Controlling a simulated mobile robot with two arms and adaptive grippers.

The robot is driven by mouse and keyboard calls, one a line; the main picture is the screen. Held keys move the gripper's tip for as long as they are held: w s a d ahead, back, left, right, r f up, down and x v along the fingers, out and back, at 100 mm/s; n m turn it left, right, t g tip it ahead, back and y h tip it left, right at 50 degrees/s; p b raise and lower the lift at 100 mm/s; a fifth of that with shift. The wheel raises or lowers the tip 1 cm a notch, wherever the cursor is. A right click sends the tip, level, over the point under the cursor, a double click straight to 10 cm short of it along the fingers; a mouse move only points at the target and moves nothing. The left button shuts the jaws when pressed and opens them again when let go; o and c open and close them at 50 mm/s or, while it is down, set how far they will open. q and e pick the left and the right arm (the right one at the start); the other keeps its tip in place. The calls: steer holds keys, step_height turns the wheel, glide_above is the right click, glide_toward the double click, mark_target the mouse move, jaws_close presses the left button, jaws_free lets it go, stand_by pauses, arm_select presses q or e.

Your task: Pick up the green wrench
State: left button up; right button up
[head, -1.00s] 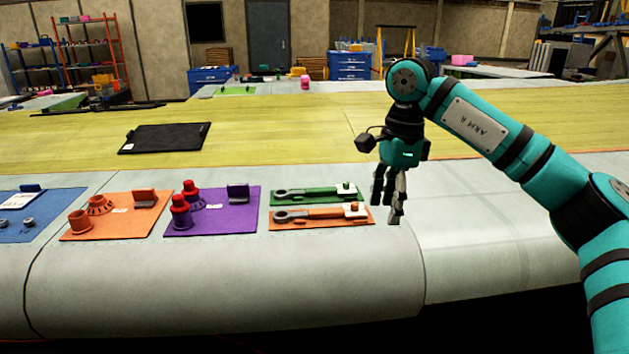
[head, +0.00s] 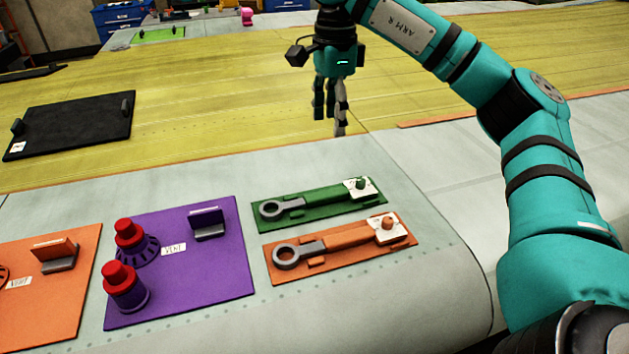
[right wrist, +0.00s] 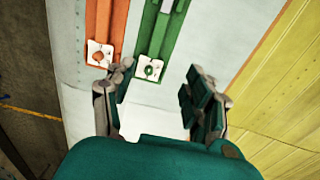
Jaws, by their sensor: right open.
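The green wrench (head: 325,202) lies on a green mat (head: 283,220) on the pale wing surface in the head view. Its grey ring end points left, and a white tag with a green knob is at its right end. In the right wrist view the green mat's tagged end (right wrist: 149,70) shows ahead, between and beyond the fingers. My right gripper (head: 332,128) is open and empty, fingers down, behind and above the wrench in the head view; it also shows in the right wrist view (right wrist: 160,100). My left gripper is not in view.
An orange wrench (head: 335,243) on an orange mat lies close in front of the green one. A purple mat (head: 228,276) with red-topped parts is to the left. A black tray (head: 75,127) sits on the yellow area. The pale surface to the right is clear.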

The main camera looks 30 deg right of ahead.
steer(key=b, duration=0.2)
glide_above(332, 192)
step_height(332, 192, down, 6)
step_height(332, 192, down, 4)
steer(key=shift+r, duration=0.1)
steer(key=shift+w+f+p, duration=0.15)
steer(key=shift+f+p, duration=0.15)
steer(key=shift+f, duration=0.7)
steer(key=shift+f+p, duration=0.2)
steer(key=shift+p, duration=0.1)
step_height(332, 192, down, 4)
steer(key=shift+d+r+p, duration=0.1)
steer(key=shift+r+p, duration=0.05)
steer(key=shift+p, duration=0.65)
steer(key=shift+f, duration=0.55)
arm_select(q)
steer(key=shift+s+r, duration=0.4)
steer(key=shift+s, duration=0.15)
